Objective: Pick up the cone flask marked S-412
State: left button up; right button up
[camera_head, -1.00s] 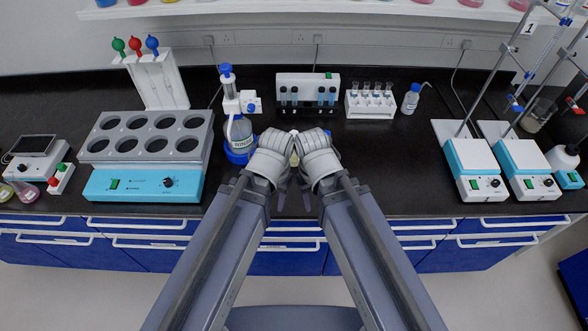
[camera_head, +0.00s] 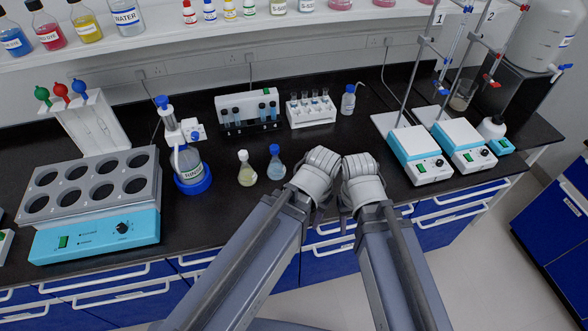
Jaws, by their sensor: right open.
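Two small cone flasks stand upright on the black bench, left of my arms. The other cone flask (camera_head: 275,164) holds light blue liquid and has a blue stopper. I cannot read a mark on either, so I cannot tell which is S-412. My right gripper (camera_head: 347,219) hangs below its wrist near the bench's front edge, open and mostly hidden by my arm. My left gripper (camera_head: 314,213) is beside it, its fingers largely hidden. Both are to the right of the flasks and apart from them.
A dispenser bottle (camera_head: 188,165) on a blue base stands left of the flasks. Tube racks (camera_head: 249,112) (camera_head: 311,112) are behind. An eight-hole heating bath (camera_head: 95,225) is at left, stirrers (camera_head: 418,153) with stands at right. A shelf (camera_head: 160,43) with bottles runs above.

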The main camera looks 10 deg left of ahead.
aim_at(247, 175)
jog(key=k+j+z, duration=0.1)
jog(key=z, duration=0.7)
jog(key=k+j, duration=0.5)
jog(key=k, duration=0.15)
